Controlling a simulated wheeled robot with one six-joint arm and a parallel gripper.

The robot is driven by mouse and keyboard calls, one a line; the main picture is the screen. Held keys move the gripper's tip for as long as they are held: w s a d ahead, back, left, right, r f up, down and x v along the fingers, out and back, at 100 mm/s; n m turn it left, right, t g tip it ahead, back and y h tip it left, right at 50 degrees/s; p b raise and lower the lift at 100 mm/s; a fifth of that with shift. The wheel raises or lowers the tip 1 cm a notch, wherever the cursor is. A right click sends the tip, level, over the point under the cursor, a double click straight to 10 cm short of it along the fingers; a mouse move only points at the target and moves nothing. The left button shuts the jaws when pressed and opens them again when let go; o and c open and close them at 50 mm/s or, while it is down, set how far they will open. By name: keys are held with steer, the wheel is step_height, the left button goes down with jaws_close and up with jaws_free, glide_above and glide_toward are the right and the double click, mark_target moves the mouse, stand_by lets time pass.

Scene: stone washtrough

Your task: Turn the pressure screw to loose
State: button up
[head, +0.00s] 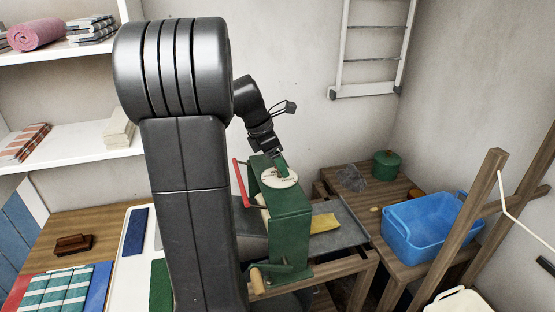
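The green wringer (291,235) stands on a wooden bench in the middle of the view. On its top is a round pale dial (279,178) with dark markings too small to read. A green upright piece (283,164), which looks like the pressure screw's handle, rises at the dial. My gripper (276,152) reaches down from behind, right at the upper end of this piece. I cannot tell whether its fingers touch or hold it. My arm hides part of the wringer's left side.
A red lever (240,183) and a crank with a wooden handle (258,281) stick out from the wringer's left side. A yellow cloth (324,222) lies on the grey tray (350,232) at its right. A blue tub (430,229) and a green lidded pot (386,164) stand further right.

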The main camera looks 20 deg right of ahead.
steer(key=shift+c, duration=1)
steer(key=shift+r+m+p, duration=0.1)
steer(key=shift+m+p, duration=0.2)
steer(key=shift+p, duration=0.05)
